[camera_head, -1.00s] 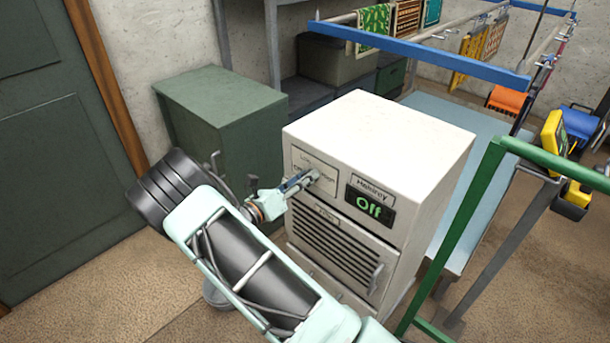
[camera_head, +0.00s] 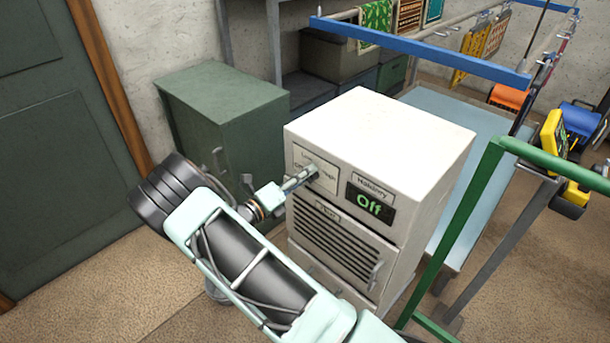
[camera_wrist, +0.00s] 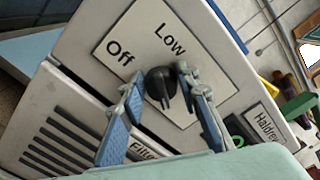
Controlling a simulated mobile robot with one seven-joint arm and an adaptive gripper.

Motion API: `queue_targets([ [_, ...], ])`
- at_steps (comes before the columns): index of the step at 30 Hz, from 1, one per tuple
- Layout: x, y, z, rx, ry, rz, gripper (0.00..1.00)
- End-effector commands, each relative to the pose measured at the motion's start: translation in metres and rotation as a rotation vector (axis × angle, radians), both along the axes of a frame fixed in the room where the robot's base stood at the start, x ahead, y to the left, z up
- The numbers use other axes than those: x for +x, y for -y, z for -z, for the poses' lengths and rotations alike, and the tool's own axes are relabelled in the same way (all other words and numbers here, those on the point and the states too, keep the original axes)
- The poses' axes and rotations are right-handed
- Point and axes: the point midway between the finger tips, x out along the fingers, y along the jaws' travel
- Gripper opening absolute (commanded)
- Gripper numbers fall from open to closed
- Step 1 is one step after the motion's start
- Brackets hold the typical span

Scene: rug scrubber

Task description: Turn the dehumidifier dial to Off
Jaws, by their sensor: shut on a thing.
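The dehumidifier (camera_head: 430,165) is a white box with a dial panel, a vent grille and a small display (camera_head: 370,203) reading "Off" in green. My gripper (camera_head: 312,172) reaches the dial panel from the left. In the wrist view the black dial (camera_wrist: 160,84) sits on a panel with the labels "Off" (camera_wrist: 120,53) and "Low" (camera_wrist: 170,38). The two blue fingers of my gripper (camera_wrist: 157,80) are shut on the dial, one on each side. Which label the dial points at is hard to tell. In the head view my gripper hides the dial.
A dark green cabinet (camera_head: 225,110) stands behind my arm to the left. A green rail (camera_head: 455,235) stands close at the right of the dehumidifier. A blue-framed rack (camera_head: 420,50) hangs behind it. Bare floor (camera_head: 90,285) lies at the lower left.

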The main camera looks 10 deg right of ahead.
Motion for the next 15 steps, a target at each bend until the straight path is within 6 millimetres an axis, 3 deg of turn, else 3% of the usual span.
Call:
queue_targets([
  [8, -0.0002, -0.0004, 0.0005, 0.0, -0.002, 0.0, 0.05],
  [9, -0.0002, -0.0004, 0.0005, 0.0, -0.002, 0.0, 0.33],
  [13, -0.0002, -0.0003, 0.0004, 0.0, -0.001, 0.0, 0.47],
  [15, -0.0001, -0.0001, 0.0004, 0.0, -0.001, 0.0, 0.47],
])
